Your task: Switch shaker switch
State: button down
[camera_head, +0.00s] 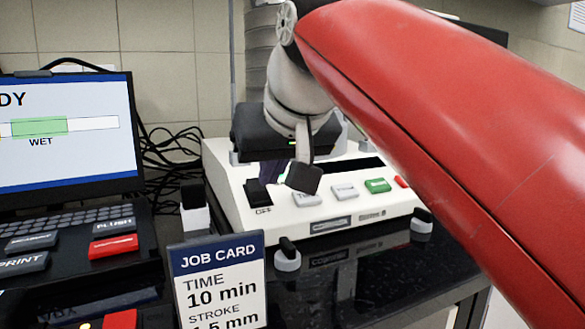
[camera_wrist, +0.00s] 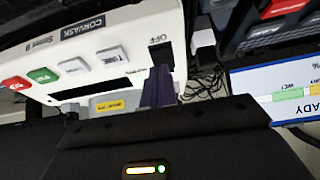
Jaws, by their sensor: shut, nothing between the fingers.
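The shaker (camera_head: 231,190) is a white unit with a sloped front panel, standing on the dark bench. Its black rocker switch (camera_head: 258,193) is at the panel's left end, with "OFF" printed below it. The switch (camera_wrist: 161,58) also shows in the wrist view, beside the "OFF" print and just beyond my fingertips. My gripper (camera_head: 290,177) is shut and empty, over the panel just right of the switch. In the wrist view its dark fingers (camera_wrist: 158,90) point at the switch area. I cannot tell whether they touch the panel.
Grey buttons, a green button (camera_head: 377,185) and a red button (camera_head: 401,181) lie right of the switch. A job card (camera_head: 219,285) stands in front. A monitor (camera_head: 65,135) and a keypad with a red key (camera_head: 113,246) are at left. Loose cables lie behind.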

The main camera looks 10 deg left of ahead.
jog(key=v, duration=1)
jog(key=shift+s+p, duration=0.3)
jog(key=shift+p, duration=0.05)
jog(key=shift+d, duration=0.1)
